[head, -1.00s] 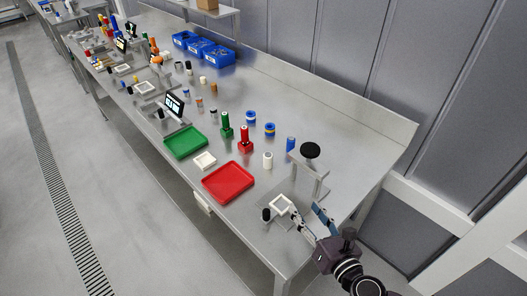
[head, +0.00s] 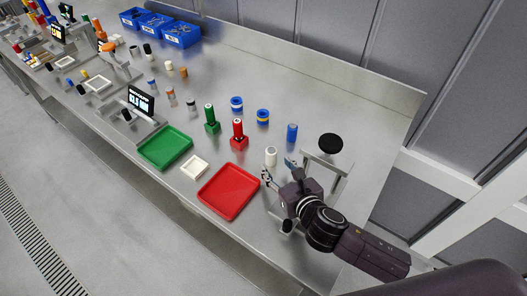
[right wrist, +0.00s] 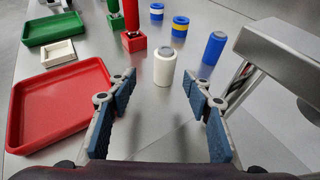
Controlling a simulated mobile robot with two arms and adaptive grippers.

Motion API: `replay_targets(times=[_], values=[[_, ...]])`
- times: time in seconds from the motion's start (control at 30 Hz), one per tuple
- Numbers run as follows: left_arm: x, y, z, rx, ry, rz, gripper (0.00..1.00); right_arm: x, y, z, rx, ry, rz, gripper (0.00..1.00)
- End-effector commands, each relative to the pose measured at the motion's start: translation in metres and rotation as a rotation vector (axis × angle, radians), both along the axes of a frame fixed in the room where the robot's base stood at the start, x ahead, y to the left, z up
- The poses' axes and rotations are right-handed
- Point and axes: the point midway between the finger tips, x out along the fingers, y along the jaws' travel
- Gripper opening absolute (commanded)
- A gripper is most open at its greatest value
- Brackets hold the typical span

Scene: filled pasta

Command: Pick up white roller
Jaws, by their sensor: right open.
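The white roller (head: 271,156) stands upright on the steel table, to the right of the red tray. It also shows in the right wrist view (right wrist: 165,68), ahead of and between my fingers, with clear space on both sides. My right gripper (head: 279,169) is open and empty, just short of the roller on the near side. Its two blue-padded fingers show spread apart in the right wrist view (right wrist: 160,90). My left gripper is in neither view.
The red tray (head: 228,191) lies to the left. A red holder (head: 238,140) and a blue cylinder (head: 292,132) stand behind the roller. A grey stand with a black disc (head: 330,143) is close on the right. A green tray (head: 165,148) lies farther left.

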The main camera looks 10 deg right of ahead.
Motion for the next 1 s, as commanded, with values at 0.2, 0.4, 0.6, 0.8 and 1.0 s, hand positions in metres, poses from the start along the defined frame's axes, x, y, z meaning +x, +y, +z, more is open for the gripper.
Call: replay_targets(times=[0.2, 0.4, 0.6, 0.8, 1.0], values=[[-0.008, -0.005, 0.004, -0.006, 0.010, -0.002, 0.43, 0.019, 0.003, -0.007, -0.002, 0.001, 0.000, 0.46], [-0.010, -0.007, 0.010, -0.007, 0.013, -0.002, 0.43, 0.035, 0.004, -0.010, -0.001, 0.000, -0.001, 0.46], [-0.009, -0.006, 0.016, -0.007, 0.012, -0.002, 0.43, 0.059, 0.005, -0.021, 0.000, 0.000, -0.001, 0.46], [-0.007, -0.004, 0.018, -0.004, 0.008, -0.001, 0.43, 0.070, 0.007, -0.026, -0.001, 0.001, 0.001, 0.46], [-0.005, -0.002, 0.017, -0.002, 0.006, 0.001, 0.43, 0.070, 0.007, -0.027, -0.002, 0.001, 0.002, 0.46]])
